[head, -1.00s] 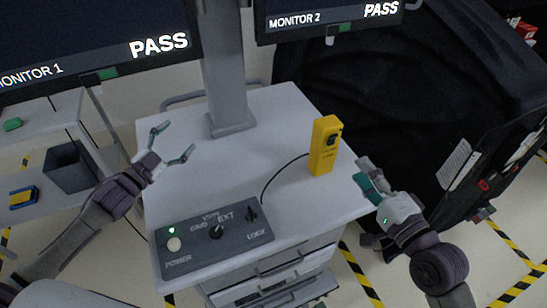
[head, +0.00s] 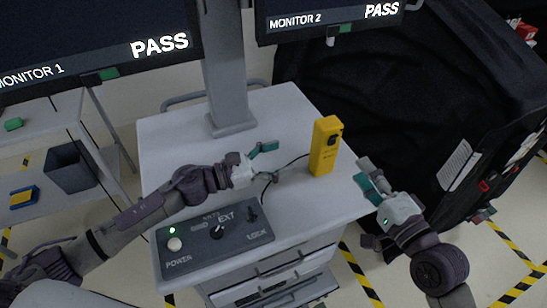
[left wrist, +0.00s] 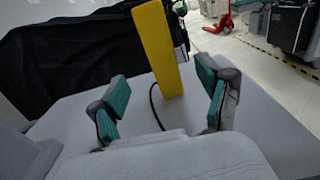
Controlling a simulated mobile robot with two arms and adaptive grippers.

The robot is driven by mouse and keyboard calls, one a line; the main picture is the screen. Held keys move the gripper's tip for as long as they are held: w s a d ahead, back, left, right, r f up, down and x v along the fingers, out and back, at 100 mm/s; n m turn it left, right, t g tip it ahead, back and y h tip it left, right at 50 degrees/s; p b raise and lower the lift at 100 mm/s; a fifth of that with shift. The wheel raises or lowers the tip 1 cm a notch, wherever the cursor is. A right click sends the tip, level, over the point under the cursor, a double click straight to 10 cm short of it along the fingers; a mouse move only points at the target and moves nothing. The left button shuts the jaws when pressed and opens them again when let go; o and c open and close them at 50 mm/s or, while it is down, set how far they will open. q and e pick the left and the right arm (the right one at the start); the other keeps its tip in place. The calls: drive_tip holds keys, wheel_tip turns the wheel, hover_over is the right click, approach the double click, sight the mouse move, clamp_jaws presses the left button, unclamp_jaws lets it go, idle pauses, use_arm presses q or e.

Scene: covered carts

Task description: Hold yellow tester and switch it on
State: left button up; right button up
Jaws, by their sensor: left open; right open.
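The yellow tester (head: 324,150) stands upright on the white cart top (head: 185,125), near its right edge. In the left wrist view, the tester (left wrist: 158,48) stands ahead, between and beyond the open green-padded fingers (left wrist: 160,105). My right gripper (head: 366,174) is open and empty, just off the cart's right edge, right of the tester.
The control box has a POWER button with a lit green light and knobs. A grey post (head: 225,75) rises from the back of the cart, with monitors showing PASS. A black covered cart (head: 420,120) stands at the right. A side table (head: 45,150) is at the left.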

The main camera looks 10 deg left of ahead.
sight(315, 146)
use_arm(q)
drive_tip(key=x, duration=1.3)
drive_tip(key=shift+a, duration=0.1)
drive_tip(key=c, duration=1.4)
use_arm(e)
drive_tip(key=shift+c, duration=0.2)
drive_tip(key=shift+w+f, duration=0.15)
drive_tip(key=shift+w, duration=0.05)
drive_tip(key=c, duration=0.5)
drive_tip(key=shift+w+a+f+t, duration=0.2)
drive_tip(key=shift+w+t, duration=0.1)
drive_tip(key=shift+w, duration=0.05)
clamp_jaws()
drive_tip(key=f+t, duration=0.1)
drive_tip(key=f+m+t+y, duration=0.1)
drive_tip(key=f, duration=0.1)
drive_tip(key=w+f+t+y, duration=0.1)
drive_tip(key=t, duration=0.1)
drive_tip(key=shift+a+f+m, duration=0.3)
drive_tip(key=shift+f+m, duration=0.1)
drive_tip(key=shift+s+d+f+t+y, duration=0.25)
drive_tip(key=shift+s+f+y, duration=0.3)
drive_tip(key=shift+y, duration=0.35)
